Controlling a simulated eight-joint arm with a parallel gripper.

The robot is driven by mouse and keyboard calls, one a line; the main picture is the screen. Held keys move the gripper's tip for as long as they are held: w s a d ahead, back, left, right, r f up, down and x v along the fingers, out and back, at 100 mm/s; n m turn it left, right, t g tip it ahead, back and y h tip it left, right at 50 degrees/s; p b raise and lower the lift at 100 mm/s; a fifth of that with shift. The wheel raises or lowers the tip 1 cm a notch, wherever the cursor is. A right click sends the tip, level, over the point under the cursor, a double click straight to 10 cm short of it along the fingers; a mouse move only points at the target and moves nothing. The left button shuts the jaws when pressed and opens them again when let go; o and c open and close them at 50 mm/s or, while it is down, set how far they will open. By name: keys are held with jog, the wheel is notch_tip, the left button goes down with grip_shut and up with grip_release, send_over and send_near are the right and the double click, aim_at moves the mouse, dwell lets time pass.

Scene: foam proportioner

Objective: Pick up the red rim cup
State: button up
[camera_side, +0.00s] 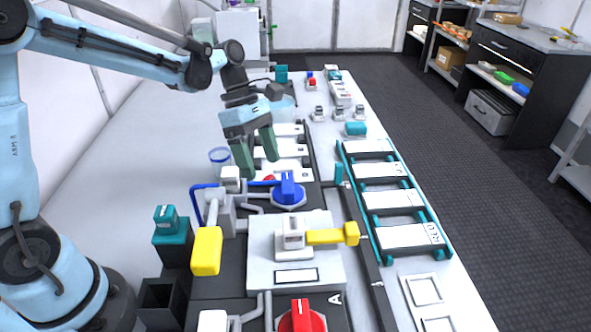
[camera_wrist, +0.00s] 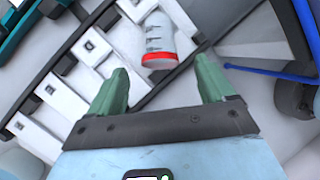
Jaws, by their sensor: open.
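The red rim cup (camera_wrist: 158,38) shows in the wrist view, just beyond the gap between my fingertips. It has a pale body with dark marks and a red rim nearest my gripper. In the side view only a small red part (camera_side: 268,178) shows below the fingers; the rest is hidden. My gripper (camera_side: 258,163) points down over the bench with its two green fingers apart. In the wrist view my gripper (camera_wrist: 162,70) is open, with nothing clearly held between the fingers. I cannot tell the exact gap to the cup.
A blue-rimmed cup (camera_side: 219,155) stands left of my gripper. A blue valve knob (camera_side: 289,189) and pipes are close in front. A rack of white plates (camera_wrist: 60,98) lies beside the cup. A yellow handle (camera_side: 207,250) rises nearer the camera.

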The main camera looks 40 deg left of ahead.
aim_at(269, 179)
jog(key=shift+d+x, duration=0.2)
jog(key=shift+x, duration=2.7)
jog(key=shift+w+r, duration=0.1)
jog(key=shift+w, duration=0.05)
jog(key=c, duration=1.1)
jog(key=shift+r, duration=0.15)
